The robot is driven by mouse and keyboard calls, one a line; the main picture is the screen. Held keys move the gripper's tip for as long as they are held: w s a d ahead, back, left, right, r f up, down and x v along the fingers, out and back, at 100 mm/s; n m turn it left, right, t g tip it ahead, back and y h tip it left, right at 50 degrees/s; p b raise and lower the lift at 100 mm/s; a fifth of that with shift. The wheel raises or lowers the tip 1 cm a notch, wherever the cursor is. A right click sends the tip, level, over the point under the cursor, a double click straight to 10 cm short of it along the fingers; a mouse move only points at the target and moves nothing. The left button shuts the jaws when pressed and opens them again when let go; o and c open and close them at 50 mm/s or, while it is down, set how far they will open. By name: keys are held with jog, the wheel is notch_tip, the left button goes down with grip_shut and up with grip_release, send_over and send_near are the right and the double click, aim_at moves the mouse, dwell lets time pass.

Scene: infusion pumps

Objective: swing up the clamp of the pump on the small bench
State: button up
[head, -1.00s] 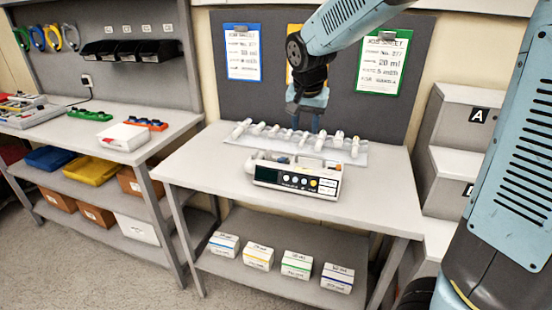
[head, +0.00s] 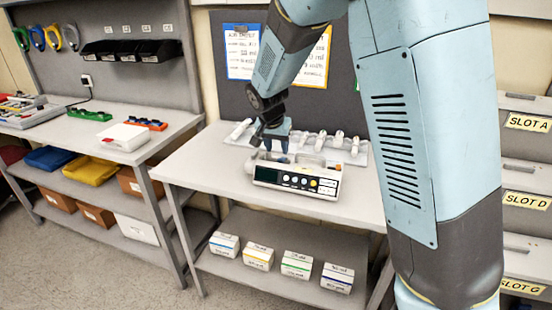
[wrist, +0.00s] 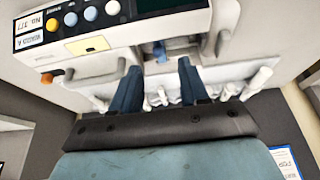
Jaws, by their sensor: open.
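The white pump (head: 308,184) lies on the small bench (head: 215,165), its dark screen and round buttons facing the front. In the wrist view the pump (wrist: 130,30) fills the top, upside down, with a yellow label and an orange knob. My gripper (head: 277,155) is low over the pump's left back part. In the wrist view its two blue fingers (wrist: 160,72) are apart, tips close to the pump's rear edge. A small bluish part (wrist: 160,50) shows beyond the gap between the tips. I cannot tell for sure which part is the clamp, or whether the fingers touch anything.
Several white syringes (head: 340,142) lie on a pale mat behind the pump. A board with job sheets (head: 241,52) stands at the back. A larger workbench (head: 75,130) is at left, slot shelves (head: 525,150) at right. Small boxes (head: 297,264) stand on the lower shelf.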

jog(key=shift+x, duration=3.15)
jog(key=shift+s, duration=0.1)
jog(key=shift+c, duration=0.2)
